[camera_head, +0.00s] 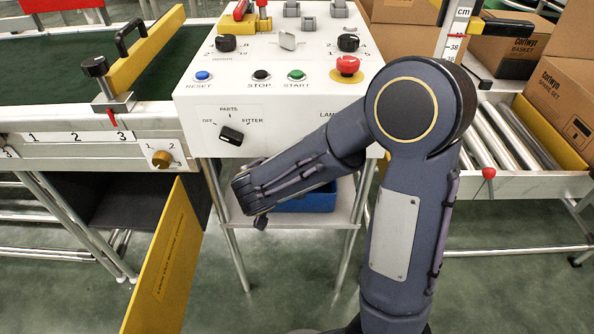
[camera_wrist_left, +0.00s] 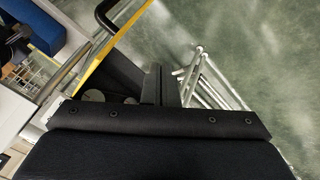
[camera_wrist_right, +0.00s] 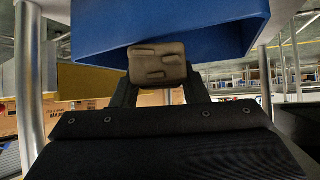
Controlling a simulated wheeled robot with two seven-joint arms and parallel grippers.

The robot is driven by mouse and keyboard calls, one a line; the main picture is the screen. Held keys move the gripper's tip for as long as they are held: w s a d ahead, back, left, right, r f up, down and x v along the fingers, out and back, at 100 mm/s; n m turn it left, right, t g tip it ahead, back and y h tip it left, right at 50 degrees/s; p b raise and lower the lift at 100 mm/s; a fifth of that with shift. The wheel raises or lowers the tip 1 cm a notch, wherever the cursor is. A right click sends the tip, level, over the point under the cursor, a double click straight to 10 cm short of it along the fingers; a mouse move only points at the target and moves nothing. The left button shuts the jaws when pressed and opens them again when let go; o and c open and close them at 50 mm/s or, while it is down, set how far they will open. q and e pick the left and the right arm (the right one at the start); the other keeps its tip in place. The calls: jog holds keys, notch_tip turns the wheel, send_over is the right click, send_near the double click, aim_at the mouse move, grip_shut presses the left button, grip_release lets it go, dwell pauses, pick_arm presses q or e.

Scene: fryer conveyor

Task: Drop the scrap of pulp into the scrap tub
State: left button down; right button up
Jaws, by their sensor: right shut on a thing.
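The scrap of pulp (camera_wrist_right: 158,65) is a small grey-brown block with raised ridges. My right gripper (camera_wrist_right: 158,85) is shut on it, with a finger on each side. The scrap tub (camera_wrist_right: 175,25) is blue and fills the top of the right wrist view, close behind and above the scrap. In the head view the tub (camera_head: 305,202) stands on the shelf under the console, partly hidden by my right arm. The tub's inside is hidden. My left gripper (camera_wrist_left: 154,70) appears shut and empty, its fingers side by side; it is outside the head view.
A white console (camera_head: 270,90) with buttons stands above the shelf (camera_head: 330,214). A yellow panel (camera_head: 165,260) stands at the left, below the conveyor (camera_head: 60,150). Metal legs flank the tub. A roller conveyor (camera_head: 510,135) with boxes is at the right. Open floor lies in front.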

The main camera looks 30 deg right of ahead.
jog(key=shift+w+d, duration=0.7)
jog(key=shift+d, duration=0.35)
jog(key=shift+a+f+b, duration=0.15)
jog(key=shift+f+b, duration=0.2)
jog(key=shift+b, duration=0.25)
jog(key=o, duration=1)
jog(key=shift+r, duration=0.1)
jog(key=shift+o, duration=0.2)
